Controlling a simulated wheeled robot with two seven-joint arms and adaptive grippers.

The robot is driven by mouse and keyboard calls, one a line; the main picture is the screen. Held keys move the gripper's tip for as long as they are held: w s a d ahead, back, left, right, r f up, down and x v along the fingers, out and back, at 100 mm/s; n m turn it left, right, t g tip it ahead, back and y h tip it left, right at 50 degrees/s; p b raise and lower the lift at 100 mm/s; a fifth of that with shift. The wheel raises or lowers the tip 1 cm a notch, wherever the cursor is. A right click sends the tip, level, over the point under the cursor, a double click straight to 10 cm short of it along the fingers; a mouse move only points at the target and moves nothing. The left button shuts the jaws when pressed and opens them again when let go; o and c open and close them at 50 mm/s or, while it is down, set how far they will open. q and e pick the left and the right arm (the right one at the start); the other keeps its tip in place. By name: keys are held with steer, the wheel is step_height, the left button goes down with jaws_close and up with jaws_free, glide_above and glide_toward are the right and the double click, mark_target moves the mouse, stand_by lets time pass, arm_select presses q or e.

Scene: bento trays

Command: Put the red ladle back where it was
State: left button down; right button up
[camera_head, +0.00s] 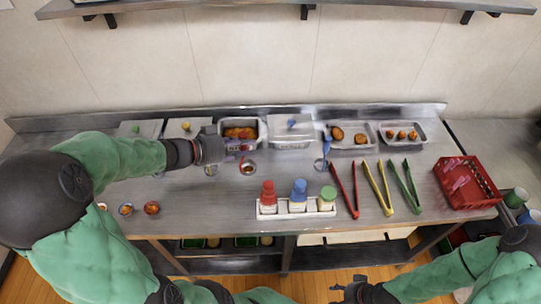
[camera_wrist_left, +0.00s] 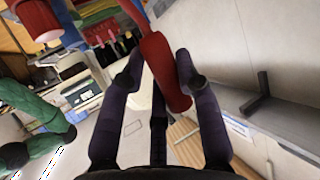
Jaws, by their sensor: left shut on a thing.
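My left gripper (camera_head: 232,151) is shut on the red ladle; the ladle's red handle (camera_wrist_left: 163,70) shows between the dark fingers in the left wrist view. In the head view the gripper hovers in front of the metal container of orange-red food (camera_head: 240,133), and the handle is mostly hidden by the gripper. A small round metal bowl (camera_head: 248,168) with red in it is just right of and in front of the fingers. I cannot tell whether the ladle touches it. My right gripper (camera_head: 350,291) is low at the bottom edge, its fingers too small to judge.
A blue ladle (camera_head: 325,148) stands right of the lidded container (camera_head: 291,130). A white caddy (camera_head: 296,211) with bottles, red, yellow and green tongs (camera_head: 378,188) and a red basket (camera_head: 466,184) fill the right. Small cups (camera_head: 126,209) sit front left. The counter's left-middle is clear.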

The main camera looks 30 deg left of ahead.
arm_select(q)
steer(key=w+f+b, duration=0.8)
steer(key=w+f, duration=0.2)
steer(key=f, duration=0.1)
steer(key=shift+w+d+f, duration=0.25)
steer(key=shift+d, duration=0.2)
steer(key=c, duration=0.9)
jaws_free()
steer(key=shift+f, duration=0.15)
